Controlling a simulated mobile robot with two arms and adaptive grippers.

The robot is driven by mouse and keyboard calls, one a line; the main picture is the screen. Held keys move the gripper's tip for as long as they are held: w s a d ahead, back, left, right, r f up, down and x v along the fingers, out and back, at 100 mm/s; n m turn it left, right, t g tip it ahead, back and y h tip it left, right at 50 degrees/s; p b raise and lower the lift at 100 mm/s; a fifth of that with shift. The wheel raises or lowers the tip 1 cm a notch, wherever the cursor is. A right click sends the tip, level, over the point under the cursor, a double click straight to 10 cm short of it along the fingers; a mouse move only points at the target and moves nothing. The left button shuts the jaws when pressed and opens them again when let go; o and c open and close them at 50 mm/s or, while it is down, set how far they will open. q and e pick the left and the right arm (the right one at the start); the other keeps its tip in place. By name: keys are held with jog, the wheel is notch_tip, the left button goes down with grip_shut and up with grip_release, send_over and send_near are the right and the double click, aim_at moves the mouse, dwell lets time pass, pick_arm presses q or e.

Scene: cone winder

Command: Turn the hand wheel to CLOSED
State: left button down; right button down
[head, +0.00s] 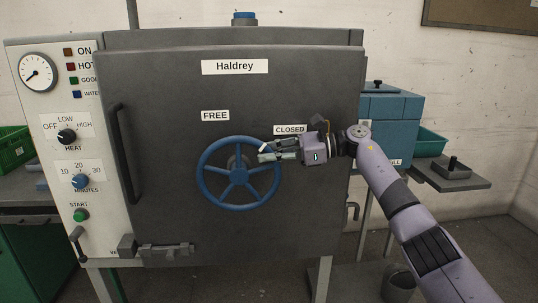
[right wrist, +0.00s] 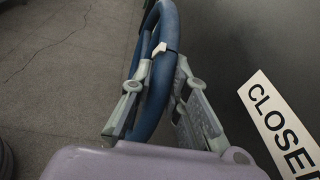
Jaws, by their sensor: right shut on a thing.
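The blue hand wheel (head: 238,175) is on the front of the dark grey door (head: 170,110). A FREE label (head: 215,116) is above its upper left and a CLOSED label (head: 290,130) beyond its upper right. My right gripper (head: 264,152) is shut on the wheel's rim at the upper right, just below and left of CLOSED. In the right wrist view the fingers (right wrist: 158,88) stand on both sides of the blue rim (right wrist: 152,105). A white mark (right wrist: 160,49) on the rim is just beyond the fingertips. My left gripper is not in view.
A long dark door handle (head: 124,155) is left of the wheel, and a latch (head: 160,250) is at the door's bottom. The control panel (head: 50,130) is at the left. A blue box (head: 395,120) and a small grey shelf (head: 455,175) are at the right.

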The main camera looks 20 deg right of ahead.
jog(key=c, duration=1.5)
grip_release()
jog(key=shift+c, duration=0.2)
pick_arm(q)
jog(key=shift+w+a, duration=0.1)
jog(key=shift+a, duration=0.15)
pick_arm(e)
jog(key=v, duration=1.2)
